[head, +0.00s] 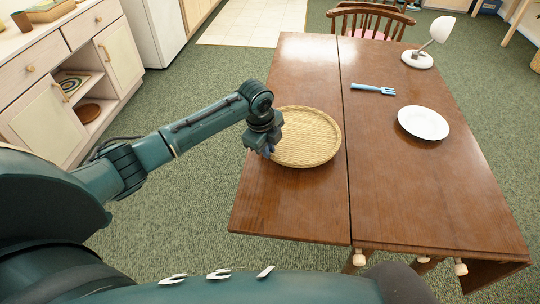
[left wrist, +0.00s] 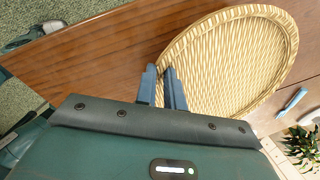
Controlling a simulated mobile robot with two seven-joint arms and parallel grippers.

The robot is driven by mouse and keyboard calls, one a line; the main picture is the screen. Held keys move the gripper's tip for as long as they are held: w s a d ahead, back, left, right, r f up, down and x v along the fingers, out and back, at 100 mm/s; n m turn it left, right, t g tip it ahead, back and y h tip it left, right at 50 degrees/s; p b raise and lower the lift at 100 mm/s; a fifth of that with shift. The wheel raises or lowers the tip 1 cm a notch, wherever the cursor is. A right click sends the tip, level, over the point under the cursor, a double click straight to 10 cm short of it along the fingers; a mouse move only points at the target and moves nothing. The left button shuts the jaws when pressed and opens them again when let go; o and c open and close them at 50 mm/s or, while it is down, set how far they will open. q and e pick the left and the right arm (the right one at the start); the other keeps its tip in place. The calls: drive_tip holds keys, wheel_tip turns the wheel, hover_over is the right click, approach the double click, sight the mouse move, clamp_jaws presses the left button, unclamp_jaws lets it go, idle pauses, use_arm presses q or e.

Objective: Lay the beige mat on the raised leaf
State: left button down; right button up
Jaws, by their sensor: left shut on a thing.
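The beige mat (head: 308,137) is round and woven, with a raised rim. It is over the left leaf (head: 290,208) of the brown wooden table, which stands level with the main top. My left gripper (head: 268,150) is at the mat's left edge in the head view. In the left wrist view the fingers (left wrist: 164,88) are shut on the rim of the mat (left wrist: 230,60). I cannot tell whether the mat's underside touches the leaf. My right gripper is not in view.
On the main tabletop (head: 400,190) are a blue fork (head: 373,89), a white plate (head: 423,123) and a white lamp (head: 425,50). A wooden chair (head: 370,20) stands at the far end. Cabinets (head: 70,75) are at the left. The leaf's near part is clear.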

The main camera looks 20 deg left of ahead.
use_arm(q)
drive_tip(key=shift+s+x, duration=0.2)
drive_tip(key=shift+x, duration=0.7)
drive_tip(key=shift+s+x, duration=0.15)
drive_tip(key=shift+x, duration=0.7)
drive_tip(key=shift+a+f, duration=0.1)
drive_tip(key=shift+f, duration=0.05)
drive_tip(key=c, duration=1.5)
unclamp_jaws()
